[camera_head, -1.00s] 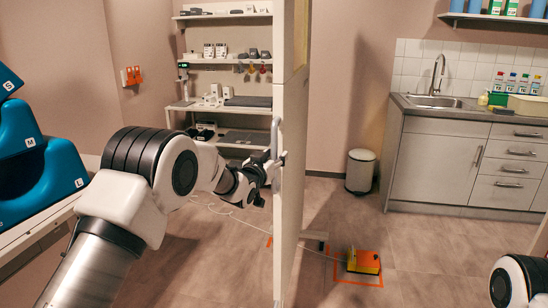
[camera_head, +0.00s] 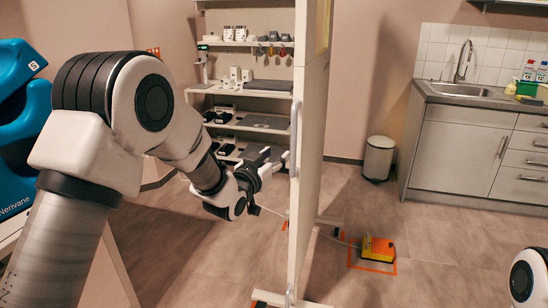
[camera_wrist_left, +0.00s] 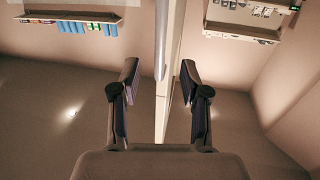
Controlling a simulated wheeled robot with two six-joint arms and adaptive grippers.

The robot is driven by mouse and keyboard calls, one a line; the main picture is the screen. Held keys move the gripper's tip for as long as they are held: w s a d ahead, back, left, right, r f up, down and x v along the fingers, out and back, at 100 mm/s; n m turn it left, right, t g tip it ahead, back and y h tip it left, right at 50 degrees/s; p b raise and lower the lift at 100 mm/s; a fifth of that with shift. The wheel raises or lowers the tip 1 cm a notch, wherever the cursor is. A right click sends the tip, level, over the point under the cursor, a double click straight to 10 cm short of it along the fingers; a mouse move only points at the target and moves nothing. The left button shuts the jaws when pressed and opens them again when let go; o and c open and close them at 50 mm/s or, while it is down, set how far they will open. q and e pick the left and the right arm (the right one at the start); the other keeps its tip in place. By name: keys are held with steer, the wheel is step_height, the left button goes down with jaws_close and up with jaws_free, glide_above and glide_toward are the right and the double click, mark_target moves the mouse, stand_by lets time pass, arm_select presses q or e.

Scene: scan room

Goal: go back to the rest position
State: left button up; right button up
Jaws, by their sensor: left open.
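My left gripper (camera_head: 262,166) is open in the head view, left of the white panel (camera_head: 312,150) and close to its long vertical handle (camera_head: 294,136). In the left wrist view my left gripper (camera_wrist_left: 159,82) shows two dark fingers spread apart with nothing gripped. The grey handle bar (camera_wrist_left: 160,40) and the panel's edge (camera_wrist_left: 174,60) show in line with the gap, beyond the fingers. I cannot tell the exact distance to the handle. My right gripper is out of view; only a white part of my right arm shows at the lower right of the head view.
White shelves (camera_head: 265,104) with small items stand behind the panel. A bin (camera_head: 378,158) and sink cabinet (camera_head: 460,148) stand right.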

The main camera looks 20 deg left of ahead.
arm_select(q)
steer(key=s+f+g+p, duration=0.25)
steer(key=s+f, duration=0.25)
steer(key=f, duration=0.5)
steer(key=s+a+f+n+g+y+p, duration=0.1)
steer(key=s+f+g, duration=0.3)
steer(key=f, duration=0.5)
steer(key=s+f+g+p, duration=0.1)
steer(key=s+f+p, duration=0.1)
steer(key=s+f, duration=0.6)
steer(key=s+f+g, duration=0.3)
steer(key=s, duration=0.7)
steer(key=s+a+f+g+y+p, duration=0.1)
steer(key=s+f+g, duration=0.2)
steer(key=s, duration=0.7)
steer(key=s+a+f+n+g, duration=0.1)
steer(key=s+f+g, duration=0.3)
steer(key=s, duration=0.6)
steer(key=shift+y, duration=0.4)
steer(key=shift+w+f, duration=0.1)
